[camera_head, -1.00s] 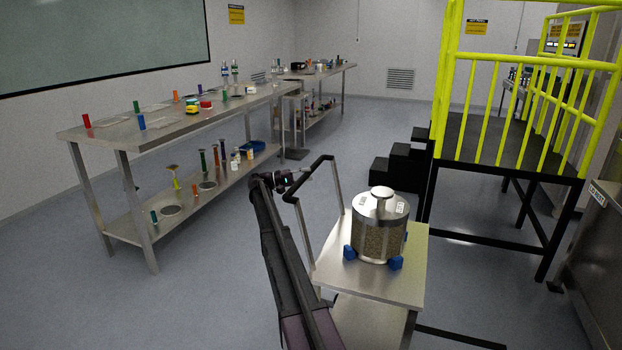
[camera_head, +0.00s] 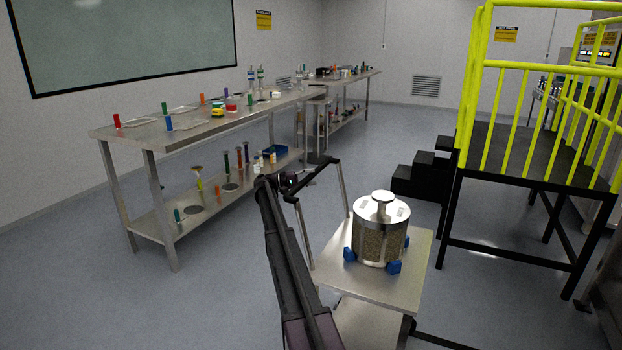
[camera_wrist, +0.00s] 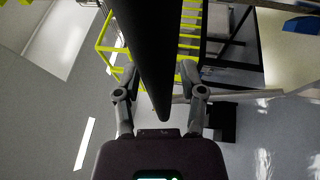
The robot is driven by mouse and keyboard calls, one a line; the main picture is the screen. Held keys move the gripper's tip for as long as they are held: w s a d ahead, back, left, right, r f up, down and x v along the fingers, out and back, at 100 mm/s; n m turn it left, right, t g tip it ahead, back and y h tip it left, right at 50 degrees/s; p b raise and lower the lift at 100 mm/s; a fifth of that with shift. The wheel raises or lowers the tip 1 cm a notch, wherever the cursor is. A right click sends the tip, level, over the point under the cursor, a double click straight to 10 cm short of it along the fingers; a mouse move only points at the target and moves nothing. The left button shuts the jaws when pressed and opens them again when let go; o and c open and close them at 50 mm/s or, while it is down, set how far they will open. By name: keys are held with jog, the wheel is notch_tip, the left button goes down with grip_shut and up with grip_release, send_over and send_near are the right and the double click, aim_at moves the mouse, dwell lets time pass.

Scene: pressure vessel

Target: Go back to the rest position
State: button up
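My gripper (camera_wrist: 157,68) shows in the wrist view with its two fingers apart. A thick dark bar (camera_wrist: 150,40), apparently the cart's black handle, passes between the fingers in that view. I cannot tell whether they touch it. In the head view my gripper (camera_head: 291,181) is dark and small, beside the left part of the cart's handle (camera_head: 318,172). No separate object shows in its grasp. The steel cart (camera_head: 335,277) carries a cylindrical vessel (camera_head: 380,237) with a metal lid and knob, set between blue blocks (camera_head: 394,267).
A long steel bench (camera_head: 150,134) with small bottles and cylinders stands left behind the cart. Black steps (camera_head: 420,180) and a yellow-railed platform (camera_head: 510,150) stand to the right. Bare floor (camera_head: 90,290) lies to the left front.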

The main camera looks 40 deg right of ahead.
jog(key=shift+w+d, duration=0.1)
dwell(0.5)
jog(key=shift+w+a+f, duration=0.1)
jog(key=shift+w+a, duration=0.1)
jog(key=shift+a, duration=0.2)
jog(key=a+f+n+t, duration=0.1)
jog(key=a+f+t, duration=0.15)
jog(key=a, duration=0.55)
jog(key=s+a+f+n+t+y, duration=0.2)
jog(key=s+a+f+t+y, duration=0.15)
jog(key=s+a+f, duration=0.5)
jog(key=s+a+f+n+t+y, duration=0.2)
jog(key=s+a+f+t+y, duration=0.25)
jog(key=a, duration=0.75)
jog(key=s+a+f+n+t+y, duration=0.1)
jog(key=s+a+f+y, duration=0.25)
jog(key=s+a, duration=0.75)
jog(key=s+a+f+n+t+y, duration=0.1)
jog(key=s+a+f+y, duration=0.25)
jog(key=s+a, duration=0.75)
notch_tip(320, 180, up, 43)
jog(key=w+a+p, duration=0.1)
jog(key=p, duration=4.1)
jog(key=shift+w, duration=0.25)
